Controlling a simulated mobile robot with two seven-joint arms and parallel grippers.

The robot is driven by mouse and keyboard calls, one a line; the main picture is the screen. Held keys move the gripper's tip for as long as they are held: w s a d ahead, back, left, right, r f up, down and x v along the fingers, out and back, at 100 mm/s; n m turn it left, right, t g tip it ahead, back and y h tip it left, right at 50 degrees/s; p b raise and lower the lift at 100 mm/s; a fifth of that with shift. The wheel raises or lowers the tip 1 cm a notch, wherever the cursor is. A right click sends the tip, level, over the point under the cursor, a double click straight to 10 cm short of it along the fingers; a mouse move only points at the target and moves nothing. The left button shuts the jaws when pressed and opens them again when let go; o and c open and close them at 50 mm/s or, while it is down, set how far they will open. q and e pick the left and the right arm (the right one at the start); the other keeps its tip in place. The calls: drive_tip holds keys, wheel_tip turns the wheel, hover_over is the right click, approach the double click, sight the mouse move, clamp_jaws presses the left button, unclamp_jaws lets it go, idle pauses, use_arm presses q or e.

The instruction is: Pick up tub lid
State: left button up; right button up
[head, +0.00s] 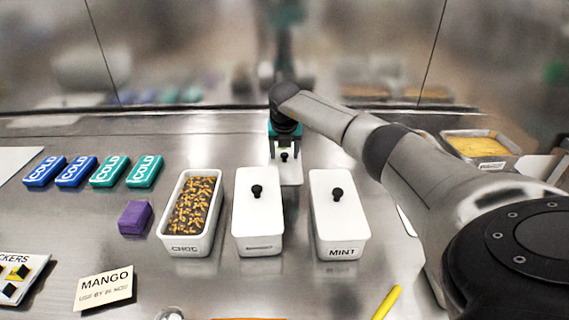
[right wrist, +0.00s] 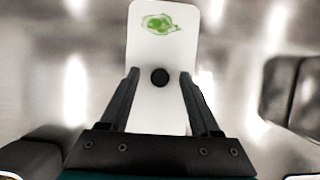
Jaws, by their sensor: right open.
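A white tub lid (head: 291,174) with a black knob lies flat on the steel counter behind the row of tubs. My right gripper (head: 285,154) points down over it. In the right wrist view the lid (right wrist: 160,50) has a green smear near its far end. Its knob (right wrist: 160,77) shows between the open fingers of the gripper (right wrist: 159,74), apart from both. The CHOC tub (head: 186,248) is open and filled with a brown, nut-topped mix. The middle tub (head: 258,242) and the MINT tub (head: 340,250) wear white lids with black knobs. My left gripper is out of view.
Blue and teal COLD packs (head: 109,171) lie at left, with a purple block (head: 134,217) near the CHOC tub. A MANGO card (head: 104,287) and a yellow pen-like item (head: 386,303) lie in front. A tray of yellow food (head: 481,146) stands at right. A steel wall closes the back.

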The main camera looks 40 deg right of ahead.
clamp_jaws()
idle(0.5)
